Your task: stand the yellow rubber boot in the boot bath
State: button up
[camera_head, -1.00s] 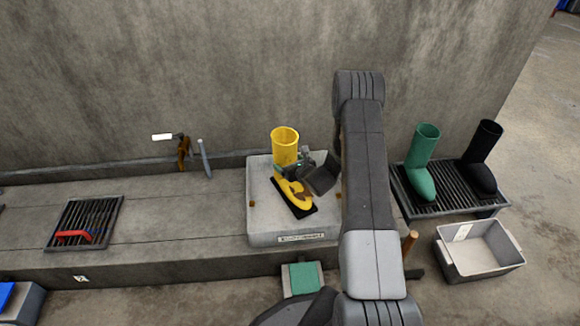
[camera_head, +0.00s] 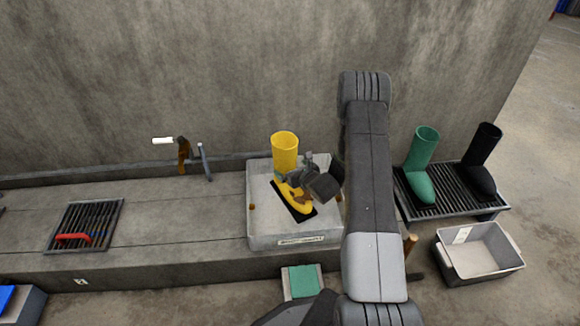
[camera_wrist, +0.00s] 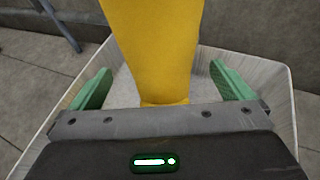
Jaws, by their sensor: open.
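The yellow rubber boot (camera_head: 285,152) stands upright, its toe pointing down and right in the head view, with a dark sole or patch under it. It is inside the pale grey boot bath (camera_head: 262,235), a low box with a label on its front. My gripper (camera_head: 291,168) is at the boot's lower shaft, coming from the right. In the wrist view, its green fingers (camera_wrist: 160,74) are spread wide, one on each side of the yellow shaft (camera_wrist: 152,45), with gaps showing. The bath's rim (camera_wrist: 280,72) surrounds them. The gripper partly hides the boot's ankle.
A green boot (camera_head: 422,165) and a black boot (camera_head: 482,165) stand on a rack (camera_head: 450,206) at right. A grey bin (camera_head: 480,268) is below. A grate with a red-handled item (camera_head: 73,238) lies at left. Tools lean near the wall (camera_head: 204,160). The ledge between is clear.

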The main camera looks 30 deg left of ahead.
jog(key=p+v, duration=0.1)
jog(key=v, duration=0.8)
jog(key=shift+d+p, duration=0.2)
jog(key=shift+p, duration=0.1)
